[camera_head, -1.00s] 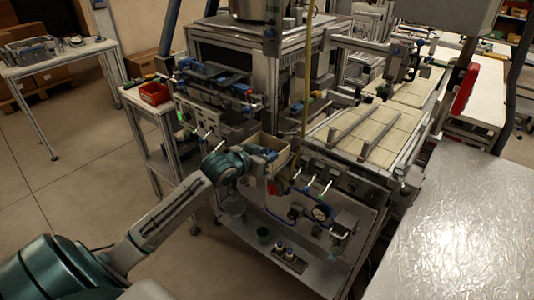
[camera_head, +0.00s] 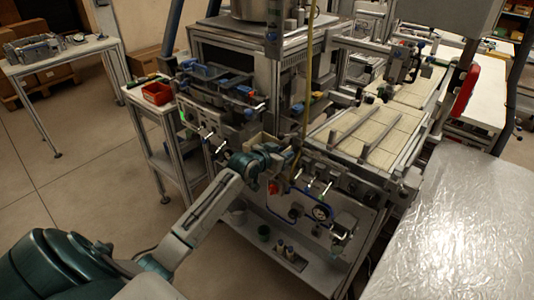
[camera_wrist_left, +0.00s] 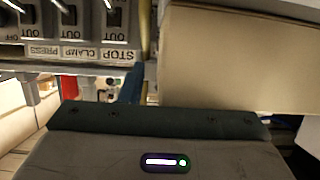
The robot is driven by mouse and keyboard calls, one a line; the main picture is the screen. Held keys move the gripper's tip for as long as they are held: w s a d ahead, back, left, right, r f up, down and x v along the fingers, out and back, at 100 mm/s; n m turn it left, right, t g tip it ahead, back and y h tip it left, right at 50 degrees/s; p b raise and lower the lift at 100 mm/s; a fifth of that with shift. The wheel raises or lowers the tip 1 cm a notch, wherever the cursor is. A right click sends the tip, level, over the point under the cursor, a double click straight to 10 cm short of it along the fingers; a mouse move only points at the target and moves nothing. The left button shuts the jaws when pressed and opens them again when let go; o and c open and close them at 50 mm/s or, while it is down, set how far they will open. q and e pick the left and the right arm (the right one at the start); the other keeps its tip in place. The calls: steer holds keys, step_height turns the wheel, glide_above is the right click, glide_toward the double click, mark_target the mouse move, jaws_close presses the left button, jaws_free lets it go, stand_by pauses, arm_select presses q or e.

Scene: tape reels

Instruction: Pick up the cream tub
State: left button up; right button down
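The cream tub (camera_head: 257,138) is at the front of the machine in the head view, mostly hidden behind my left gripper. Only part of its rim and wall shows. My left gripper (camera_head: 281,158) is right at the tub, in front of it. In the left wrist view, a large cream wall of the tub (camera_wrist_left: 240,60) fills the upper right, close above the dark gripper body. One blue finger (camera_wrist_left: 133,84) shows just left of this wall. The other finger is hidden, so the grip cannot be judged. My right gripper is not in view.
The machine frame and its yellow hose (camera_head: 307,85) stand close behind the tub. A red bin (camera_head: 157,93) is on a side stand at left. A shiny bench (camera_head: 460,220) is at right.

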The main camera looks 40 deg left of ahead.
arm_select(q)
jaws_close()
